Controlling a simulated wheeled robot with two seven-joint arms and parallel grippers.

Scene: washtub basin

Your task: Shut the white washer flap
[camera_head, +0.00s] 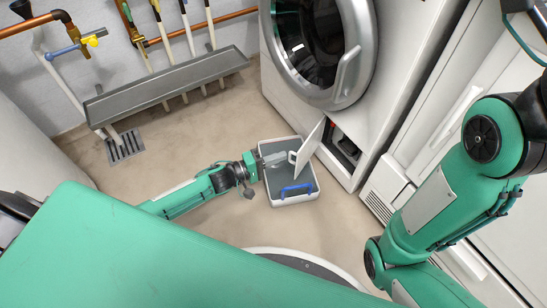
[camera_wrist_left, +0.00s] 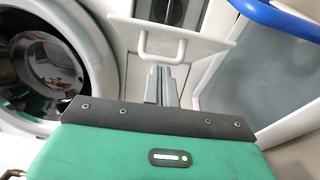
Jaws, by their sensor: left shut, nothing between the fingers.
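The white washer flap (camera_head: 308,147) stands open, swung out from the low front of the washer (camera_head: 310,100). A dark recess with some red (camera_head: 342,147) shows behind it. In the left wrist view the flap (camera_wrist_left: 212,27) has a white loop handle (camera_wrist_left: 181,50) on the face toward me. My left gripper (camera_head: 287,157) is at the flap, above the tub, with its fingers shut and empty. In the left wrist view the fingertips (camera_wrist_left: 165,72) are close beneath the handle; I cannot tell whether they touch it. My right gripper is out of view.
A white tub (camera_head: 296,201) with a blue handle (camera_head: 297,189) sits on the floor under the flap and my left gripper. White cabinets (camera_head: 440,135) stand at the right. A grey trough (camera_head: 165,85) runs along the wall.

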